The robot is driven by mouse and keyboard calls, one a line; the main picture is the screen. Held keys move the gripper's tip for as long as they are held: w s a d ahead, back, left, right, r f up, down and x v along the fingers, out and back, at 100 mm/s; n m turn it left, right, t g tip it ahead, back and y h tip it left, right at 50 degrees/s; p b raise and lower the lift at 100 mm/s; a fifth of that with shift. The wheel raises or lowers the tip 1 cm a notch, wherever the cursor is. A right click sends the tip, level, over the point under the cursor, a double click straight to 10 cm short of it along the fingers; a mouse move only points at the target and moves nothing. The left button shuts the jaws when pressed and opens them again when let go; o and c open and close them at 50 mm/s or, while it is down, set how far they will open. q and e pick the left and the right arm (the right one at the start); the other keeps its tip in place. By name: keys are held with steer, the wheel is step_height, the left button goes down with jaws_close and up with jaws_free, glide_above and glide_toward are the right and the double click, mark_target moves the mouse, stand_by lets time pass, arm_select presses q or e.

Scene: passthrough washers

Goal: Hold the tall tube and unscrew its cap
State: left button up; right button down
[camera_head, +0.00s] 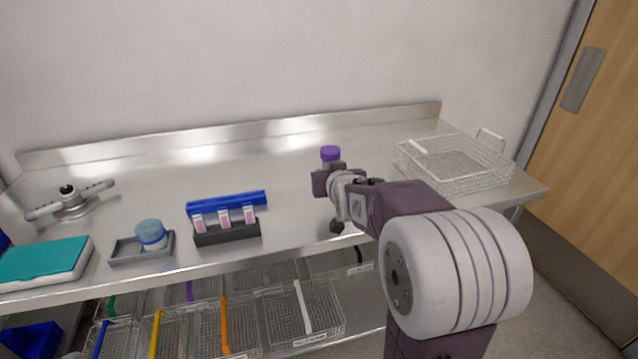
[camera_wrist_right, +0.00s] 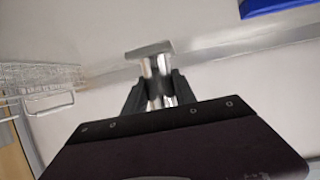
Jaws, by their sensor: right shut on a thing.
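The tall tube shows its purple cap (camera_head: 330,153) in the head view. The cap is on top and the tube looks upright. A short piece of the tube body (camera_head: 331,165) shows under the cap; the rest is hidden behind my right gripper (camera_head: 327,181). That gripper is shut on the tube just below the cap. In the right wrist view the gripper's fingers (camera_wrist_right: 157,95) close around a shiny, pale upright piece, and the purple cap does not show there. Whether the tube's foot touches the table cannot be seen. My left gripper is not in view.
On the steel table (camera_head: 285,172), a wire basket (camera_head: 455,165) stands right. A dark rack (camera_head: 228,232) with several pink-labelled pieces, a blue bar (camera_head: 227,202), a grey tray (camera_head: 128,252) with a blue-topped jar (camera_head: 151,233), a teal-lidded box (camera_head: 42,261) and a metal rotor (camera_head: 70,203) stand left.

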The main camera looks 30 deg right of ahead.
steer(key=shift+s+d+r, duration=0.35)
steer(key=shift+s+d, duration=0.15)
steer(key=shift+d, duration=0.1)
steer(key=r+p, duration=0.1)
steer(key=s+d+r+p, duration=0.1)
steer(key=p, duration=0.1)
steer(key=shift+r, duration=0.1)
steer(key=s+d+p, duration=0.1)
steer(key=s+d+r+p, duration=0.1)
steer(key=p, duration=0.1)
steer(key=s+d+r+p, duration=0.1)
steer(key=p, duration=0.1)
steer(key=shift+s+d, duration=0.35)
steer(key=c, duration=1.7)
jaws_free()
steer(key=shift+c, duration=0.2)
jaws_close()
